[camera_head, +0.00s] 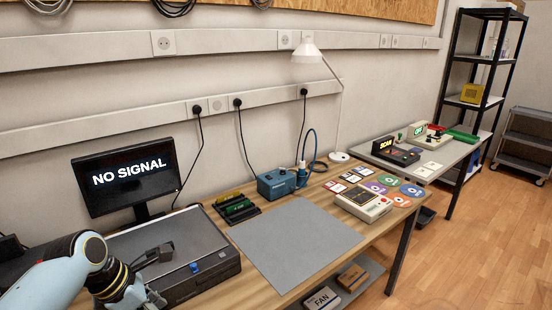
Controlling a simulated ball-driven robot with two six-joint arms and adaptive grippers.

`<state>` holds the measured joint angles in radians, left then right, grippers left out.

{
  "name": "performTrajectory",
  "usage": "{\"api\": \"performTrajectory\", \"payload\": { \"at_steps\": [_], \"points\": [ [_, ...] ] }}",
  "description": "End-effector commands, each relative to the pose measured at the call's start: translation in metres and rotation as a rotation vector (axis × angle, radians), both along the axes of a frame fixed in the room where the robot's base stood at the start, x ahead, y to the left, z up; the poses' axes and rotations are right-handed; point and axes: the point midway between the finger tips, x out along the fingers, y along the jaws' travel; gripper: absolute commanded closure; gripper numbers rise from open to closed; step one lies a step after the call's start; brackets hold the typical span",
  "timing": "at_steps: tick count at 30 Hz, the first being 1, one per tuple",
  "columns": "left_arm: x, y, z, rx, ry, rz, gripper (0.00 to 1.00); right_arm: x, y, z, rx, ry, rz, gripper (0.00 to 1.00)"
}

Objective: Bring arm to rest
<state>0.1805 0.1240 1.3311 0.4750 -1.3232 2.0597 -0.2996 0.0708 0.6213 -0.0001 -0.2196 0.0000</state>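My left arm comes in from the lower left in the head view. Its dark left gripper (160,254) is over the left part of a dark, flat-topped case (213,262) on the wooden workbench (255,225). The fingers are small and dark against the case, so I cannot tell whether they are open or shut. I see no object clearly held. A small blue part (195,267) shows at the case's front edge. My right arm and gripper are not in view.
A monitor (128,178) reading "NO SIGNAL" stands behind the case. A bare grey mat (295,245) lies right of it. Boxes (322,298) sit below the bench.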

Motion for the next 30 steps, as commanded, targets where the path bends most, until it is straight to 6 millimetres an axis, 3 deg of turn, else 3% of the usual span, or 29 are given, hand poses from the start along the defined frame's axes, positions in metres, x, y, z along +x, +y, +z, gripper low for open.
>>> {"api": "performTrajectory", "payload": {
  "at_steps": [11,17,23,26,30],
  "points": [
    [-0.03,-0.002,-0.052,-0.002,0.055,0.0,0.46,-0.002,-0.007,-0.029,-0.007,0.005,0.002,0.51],
    [-0.063,-0.002,-0.101,0.001,0.123,0.003,0.46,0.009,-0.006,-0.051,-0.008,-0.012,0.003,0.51],
    [-0.112,0.004,-0.176,0.03,0.195,-0.01,0.46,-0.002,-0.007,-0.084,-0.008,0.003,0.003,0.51],
    [-0.148,0.009,-0.23,0.064,0.224,-0.056,0.46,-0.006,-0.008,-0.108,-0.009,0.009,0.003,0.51],
    [-0.221,0.023,-0.325,0.141,0.238,-0.227,0.46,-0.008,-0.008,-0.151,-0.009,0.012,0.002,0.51]
  ]
}}
